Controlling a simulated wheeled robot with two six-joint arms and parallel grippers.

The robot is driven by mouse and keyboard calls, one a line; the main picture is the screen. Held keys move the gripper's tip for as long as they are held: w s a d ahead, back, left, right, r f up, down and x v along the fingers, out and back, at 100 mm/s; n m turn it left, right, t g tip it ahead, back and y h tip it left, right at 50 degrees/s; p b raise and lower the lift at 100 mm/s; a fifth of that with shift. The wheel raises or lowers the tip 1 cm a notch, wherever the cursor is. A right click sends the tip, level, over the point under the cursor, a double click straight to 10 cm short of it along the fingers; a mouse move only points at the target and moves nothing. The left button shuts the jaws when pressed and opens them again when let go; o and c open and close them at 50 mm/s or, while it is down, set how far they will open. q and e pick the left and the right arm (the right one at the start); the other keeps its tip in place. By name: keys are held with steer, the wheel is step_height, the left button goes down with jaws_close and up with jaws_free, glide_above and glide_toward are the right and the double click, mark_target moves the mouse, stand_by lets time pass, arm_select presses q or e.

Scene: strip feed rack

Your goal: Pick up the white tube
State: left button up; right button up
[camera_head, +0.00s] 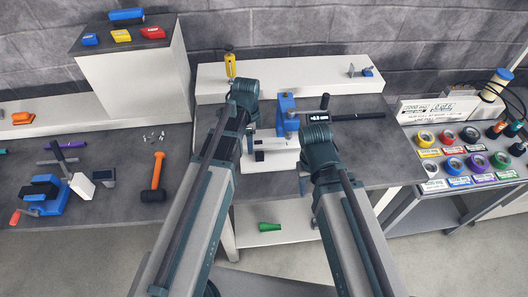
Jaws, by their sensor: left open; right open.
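I cannot single out the white tube with certainty. A pale, bar-like piece (272,145) lies at the blue and white fixture (287,115) in the middle of the table. A white, block-like piece (82,186) leans beside a blue clamp-like tool on the left. My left gripper (250,135) points down at the left end of the pale bar, mostly hidden by its own wrist; whether it touches the bar is unclear. My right gripper (303,184) points down at the table's front edge, right of the fixture, largely hidden by its arm. Both are open.
An orange-handled hammer (157,172) and the blue clamp-like tool (44,194) lie left. Tape rolls stand on a labelled board (410,160) at right. A white shelf (335,68) runs behind. A green piece (269,227) lies on the lower shelf.

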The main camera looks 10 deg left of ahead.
arm_select(q)
steer(key=shift+f+b, duration=0.4)
steer(key=shift+f, duration=0.5)
steer(key=shift+r, duration=0.1)
jaws_close()
